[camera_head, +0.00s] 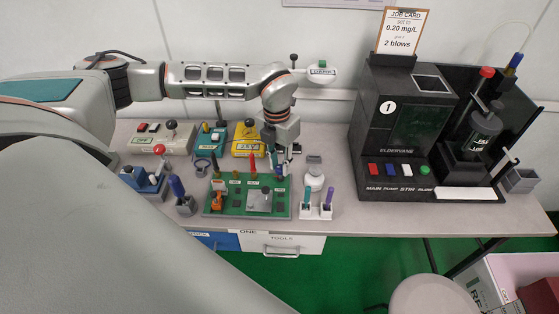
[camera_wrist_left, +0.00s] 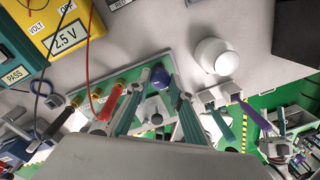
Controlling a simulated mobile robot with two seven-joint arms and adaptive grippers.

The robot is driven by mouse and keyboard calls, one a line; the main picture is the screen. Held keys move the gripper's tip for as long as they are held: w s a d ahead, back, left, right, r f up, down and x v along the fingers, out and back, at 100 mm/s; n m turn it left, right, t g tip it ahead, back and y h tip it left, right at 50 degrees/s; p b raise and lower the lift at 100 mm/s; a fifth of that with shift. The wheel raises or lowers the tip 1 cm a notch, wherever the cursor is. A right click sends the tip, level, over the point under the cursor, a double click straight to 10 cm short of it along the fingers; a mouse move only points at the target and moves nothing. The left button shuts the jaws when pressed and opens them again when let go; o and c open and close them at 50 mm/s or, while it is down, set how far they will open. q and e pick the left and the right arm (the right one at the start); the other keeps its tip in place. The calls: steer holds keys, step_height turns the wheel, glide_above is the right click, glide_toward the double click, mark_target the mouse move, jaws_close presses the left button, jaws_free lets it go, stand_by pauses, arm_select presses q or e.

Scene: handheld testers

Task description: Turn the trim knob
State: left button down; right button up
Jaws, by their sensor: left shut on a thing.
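A green board (camera_head: 228,208) lies on the bench, with a metal plate (camera_head: 258,203) on its right part. My left gripper (camera_head: 280,167) reaches down over the board's back right. In the left wrist view, its two fingers (camera_wrist_left: 155,103) stand either side of a dark blue rounded knob (camera_wrist_left: 159,78) and are shut on it. The knob's lower part is hidden by my gripper. I cannot read a trim label on the board.
A yellow meter (camera_wrist_left: 62,33) reading 2.5 V stands behind the board. A red-handled probe (camera_wrist_left: 109,103) is left of my fingers. A white holder (camera_head: 316,211) with pens and a white round jar (camera_wrist_left: 216,56) are right. The black tester (camera_head: 398,115) stands far right.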

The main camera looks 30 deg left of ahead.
mark_target(278, 167)
arm_select(q)
steer(key=shift+m, duration=0.3)
arm_select(e)
steer(key=shift+w+r, duration=0.15)
steer(key=shift+r, duration=0.25)
arm_select(q)
steer(key=shift+f, duration=0.1)
arm_select(e)
steer(key=shift+f, duration=0.15)
arm_select(q)
steer(key=c, duration=1.8)
jaws_free()
arm_select(e)
steer(key=shift+f, duration=0.1)
steer(key=shift+d, duration=0.1)
arm_select(q)
steer(key=shift+r, duration=0.45)
steer(key=r, duration=1.1)
steer(key=shift+a+r, duration=0.1)
steer(key=shift+a, duration=0.25)
